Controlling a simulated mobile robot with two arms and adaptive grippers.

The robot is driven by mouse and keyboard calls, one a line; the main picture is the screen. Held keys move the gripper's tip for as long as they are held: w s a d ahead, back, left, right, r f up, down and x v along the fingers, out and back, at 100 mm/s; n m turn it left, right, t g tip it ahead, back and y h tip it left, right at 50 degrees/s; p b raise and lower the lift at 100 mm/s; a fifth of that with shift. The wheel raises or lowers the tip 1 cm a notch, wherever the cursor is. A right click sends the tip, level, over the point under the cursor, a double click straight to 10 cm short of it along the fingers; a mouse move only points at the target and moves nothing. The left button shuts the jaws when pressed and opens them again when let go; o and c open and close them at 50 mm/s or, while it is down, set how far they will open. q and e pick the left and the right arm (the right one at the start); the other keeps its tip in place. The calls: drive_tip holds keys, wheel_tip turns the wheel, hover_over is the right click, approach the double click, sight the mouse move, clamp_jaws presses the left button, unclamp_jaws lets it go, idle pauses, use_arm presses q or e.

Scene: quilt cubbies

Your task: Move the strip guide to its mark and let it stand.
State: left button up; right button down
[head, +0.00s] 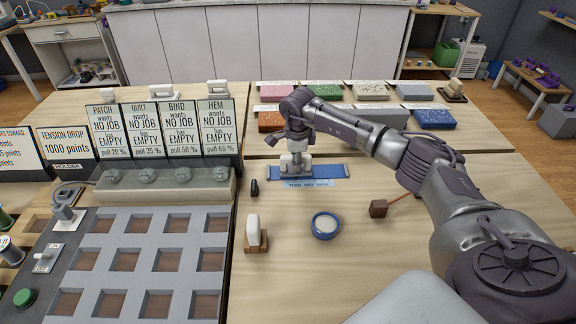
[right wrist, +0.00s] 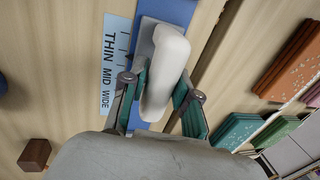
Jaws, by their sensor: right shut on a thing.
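The strip guide is a pale upright block (head: 296,162) on a blue rail (head: 330,171) in the middle of the table. A light-blue scale reading THIN, MID, WIDE (head: 308,183) lies along the rail's near side. In the head view the guide is over the rail's left part, close to THIN; its exact mark is hard to tell. My right gripper (head: 294,148) is over it from above. In the right wrist view the gripper's fingers (right wrist: 165,95) close on both sides of the white guide (right wrist: 166,62). The scale (right wrist: 115,65) shows beside it. My left gripper is not in view.
Nearby stand a small black piece (head: 254,188), a white block on a wooden base (head: 254,235), a blue round dish (head: 325,226) and a brown cube (head: 378,208). Coloured fabric stacks (head: 435,119) lie behind. A cubby tray (head: 150,255) fills the left.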

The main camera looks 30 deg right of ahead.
sight(308, 156)
drive_tip(key=shift+s+d, duration=0.5)
drive_tip(key=shift+d, duration=0.35)
drive_tip(key=shift+s+d, duration=0.45)
drive_tip(key=shift+d, duration=0.4)
drive_tip(key=c, duration=0.8)
unclamp_jaws()
drive_tip(key=shift+a, duration=0.1)
drive_tip(key=shift+c, duration=0.6)
drive_tip(key=shift+a, duration=0.1)
drive_tip(key=shift+r, duration=0.1)
drive_tip(key=shift+s+a+r+p, duration=0.1)
drive_tip(key=shift+s+r+p, duration=0.1)
drive_tip(key=shift+r+p, duration=0.85)
drive_tip(key=shift+s+a+r+p, duration=0.2)
drive_tip(key=shift+r+p, duration=0.65)
drive_tip(key=shift+r, duration=0.35)
drive_tip(key=shift+s+a+r+p, duration=0.1)
drive_tip(key=shift+s+r+p, duration=0.1)
drive_tip(key=shift+r+p, duration=0.85)
